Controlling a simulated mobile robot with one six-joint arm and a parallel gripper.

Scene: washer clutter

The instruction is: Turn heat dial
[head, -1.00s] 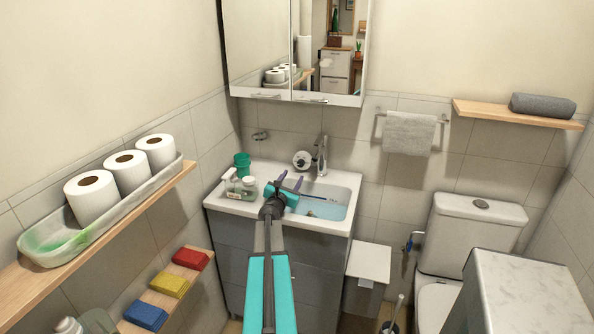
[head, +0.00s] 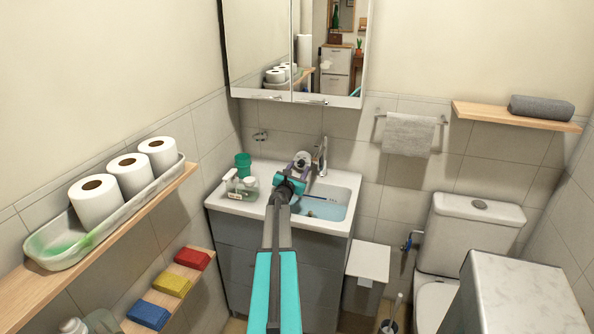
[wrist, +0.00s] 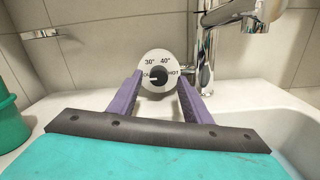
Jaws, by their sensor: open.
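The heat dial is a round white disc with a dark centre knob (wrist: 159,76). It carries the marks 30°, 40° and HOT, and a partly hidden mark at its left. In the head view the dial (head: 302,160) is on the wall side of the sink, left of the faucet. My gripper (wrist: 160,82) is open, its purple fingers reaching toward the dial, one on each side of its lower part in the wrist view. I cannot tell whether they touch it. In the head view my gripper (head: 298,173) is over the sink, just in front of the dial.
The chrome faucet (wrist: 208,55) stands close to the right of the dial. The sink basin (head: 325,207) lies below. A green cup (head: 243,165) and soap bottles (head: 240,186) stand at the left on the counter. The mirror cabinet (head: 295,50) hangs above.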

